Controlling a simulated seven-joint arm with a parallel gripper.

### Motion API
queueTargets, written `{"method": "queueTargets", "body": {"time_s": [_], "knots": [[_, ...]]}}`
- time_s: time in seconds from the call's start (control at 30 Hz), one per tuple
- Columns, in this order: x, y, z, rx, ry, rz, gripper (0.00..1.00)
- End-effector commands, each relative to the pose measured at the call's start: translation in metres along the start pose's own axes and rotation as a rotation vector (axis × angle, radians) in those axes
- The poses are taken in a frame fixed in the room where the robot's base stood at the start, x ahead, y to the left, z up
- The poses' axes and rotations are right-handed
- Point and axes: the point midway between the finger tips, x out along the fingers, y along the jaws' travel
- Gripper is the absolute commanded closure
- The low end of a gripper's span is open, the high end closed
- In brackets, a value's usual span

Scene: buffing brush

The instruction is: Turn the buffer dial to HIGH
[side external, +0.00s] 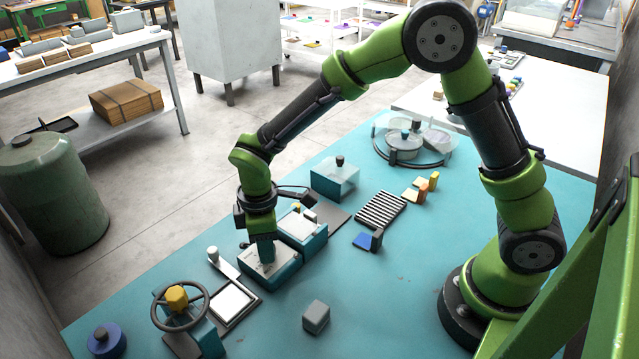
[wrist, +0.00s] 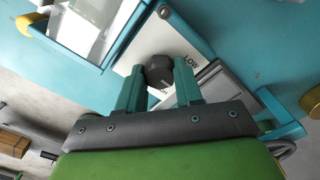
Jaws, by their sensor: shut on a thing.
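The buffer dial, a dark faceted knob (wrist: 160,69), sits on a white plate (wrist: 132,62) in the wrist view. My gripper (wrist: 160,80) has its two teal fingers on either side of the knob, shut on it. In the side view, my gripper (side external: 266,262) points down onto a teal box with a pale top (side external: 286,274). The knob cannot be made out there, and its exact pointing direction is unclear.
Close by are a second teal box (side external: 318,240) behind, a lever plate (side external: 232,302) and a handwheel (side external: 205,305) in front. A grey block (side external: 316,316) stands to the right. A striped rack (side external: 379,210) and clear-covered box (side external: 335,180) lie farther back. The blue table's front right is clear.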

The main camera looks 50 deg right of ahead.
Motion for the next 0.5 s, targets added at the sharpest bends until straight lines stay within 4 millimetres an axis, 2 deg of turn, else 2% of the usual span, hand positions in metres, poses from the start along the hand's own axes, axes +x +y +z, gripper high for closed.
{"method": "queueTargets", "body": {"time_s": [0.27, 0.5], "knots": [[-0.0006, -0.0006, -0.0002, 0.123, 0.000, 0.000, 0.95], [-0.0008, -0.0004, -0.0001, 0.324, 0.000, -0.001, 0.95]]}}
